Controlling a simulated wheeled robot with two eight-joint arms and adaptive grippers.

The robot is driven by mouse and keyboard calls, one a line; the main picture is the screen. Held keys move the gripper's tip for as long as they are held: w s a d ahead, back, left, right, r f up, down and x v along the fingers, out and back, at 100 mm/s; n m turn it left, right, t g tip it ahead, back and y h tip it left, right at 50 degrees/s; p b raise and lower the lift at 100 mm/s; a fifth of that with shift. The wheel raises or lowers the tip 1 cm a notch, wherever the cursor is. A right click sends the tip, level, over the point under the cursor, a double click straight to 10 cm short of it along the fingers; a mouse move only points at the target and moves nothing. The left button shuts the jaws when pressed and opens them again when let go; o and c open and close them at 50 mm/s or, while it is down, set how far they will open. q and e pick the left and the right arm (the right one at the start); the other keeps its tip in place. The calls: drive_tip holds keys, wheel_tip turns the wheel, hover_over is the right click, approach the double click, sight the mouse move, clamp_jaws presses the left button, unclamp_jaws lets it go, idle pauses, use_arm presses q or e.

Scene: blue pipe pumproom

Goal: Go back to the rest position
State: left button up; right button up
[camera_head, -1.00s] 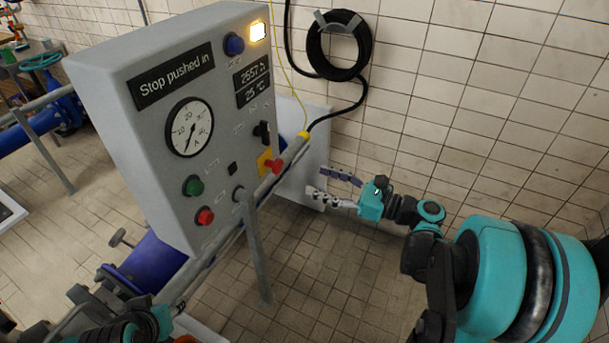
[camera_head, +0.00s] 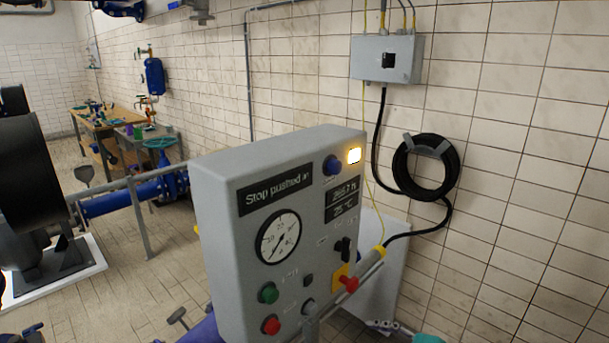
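The grey control panel (camera_head: 279,240) stands in the lower middle, labelled "Stop pushed in". It carries a round dial gauge (camera_head: 278,237), a green button (camera_head: 267,292), a red button (camera_head: 271,325), and a red knob on a yellow plate (camera_head: 348,284). A lamp at its top right (camera_head: 354,156) is lit. My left gripper is out of view.
A coiled black hose (camera_head: 426,167) hangs on the tiled wall below a grey switch box (camera_head: 387,58). A railing (camera_head: 139,217) and blue pipe (camera_head: 124,199) run left of the panel. A workbench (camera_head: 101,134) stands at the back left. Floor between is partly open.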

drive_tip(key=s+f+n+h, duration=0.2)
drive_tip(key=s+n+h, duration=0.2)
drive_tip(key=n, duration=0.6)
drive_tip(key=s+d+f+n+g+h, duration=0.1)
drive_tip(key=s+f+n+h, duration=0.1)
drive_tip(key=s+n+h, duration=0.3)
drive_tip(key=s+n, duration=0.2)
drive_tip(key=n, duration=0.2)
drive_tip(key=shift+s+d+f+n+g, duration=0.25)
drive_tip(key=shift+f+n+g, duration=0.05)
drive_tip(key=shift+f+n, duration=0.1)
